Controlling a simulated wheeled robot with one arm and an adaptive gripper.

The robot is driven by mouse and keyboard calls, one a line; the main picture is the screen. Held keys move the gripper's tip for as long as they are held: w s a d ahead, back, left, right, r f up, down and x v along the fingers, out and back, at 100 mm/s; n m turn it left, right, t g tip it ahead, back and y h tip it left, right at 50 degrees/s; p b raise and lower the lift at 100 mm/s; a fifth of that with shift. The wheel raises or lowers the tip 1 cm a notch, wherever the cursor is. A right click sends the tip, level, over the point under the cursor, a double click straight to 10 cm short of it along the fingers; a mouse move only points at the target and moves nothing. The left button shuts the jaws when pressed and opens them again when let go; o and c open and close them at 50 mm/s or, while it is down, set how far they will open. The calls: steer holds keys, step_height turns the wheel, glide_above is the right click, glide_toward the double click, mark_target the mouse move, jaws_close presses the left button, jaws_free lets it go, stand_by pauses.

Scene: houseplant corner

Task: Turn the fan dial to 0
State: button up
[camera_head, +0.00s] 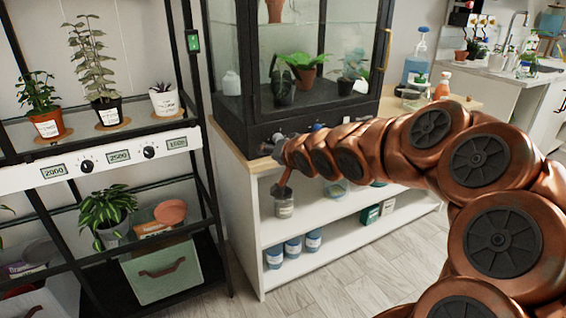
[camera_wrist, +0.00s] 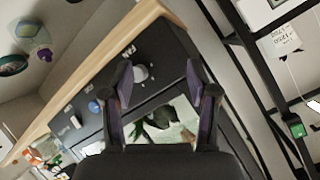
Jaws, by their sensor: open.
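The glass plant cabinet (camera_head: 292,105) has a black control panel along its base. In the wrist view the panel (camera_wrist: 165,45) runs diagonally. A pale round dial (camera_wrist: 141,74) sits on it beside a small white label that seems to read FAN; its setting is too small to read. My gripper (camera_wrist: 160,78) is open and empty, its fingers spread over the panel. The dial shows between the fingertips, nearer the left one; I cannot tell whether they touch.
A blue knob (camera_wrist: 94,106) sits farther along the panel. The cabinet stands on a white shelf unit (camera_head: 247,218) with a wooden top, holding jars. A black plant rack (camera_head: 200,90) stands close to the left. Wooden floor (camera_head: 345,282) is clear in front.

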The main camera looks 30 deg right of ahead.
steer(key=w+d+f+m+t+b, duration=0.25)
steer(key=d+t+b, duration=0.25)
steer(key=d+b, duration=0.3)
steer(key=w+d+b, duration=0.1)
steer(key=w+b, duration=0.2)
steer(key=w, duration=0.4)
steer(key=shift+d+f+m+t+y, duration=0.2)
steer(key=shift+m+t+y, duration=0.1)
steer(key=shift+m+y, duration=0.1)
steer(key=shift+w, duration=0.1)
steer(key=shift+c, duration=0.2)
jaws_close()
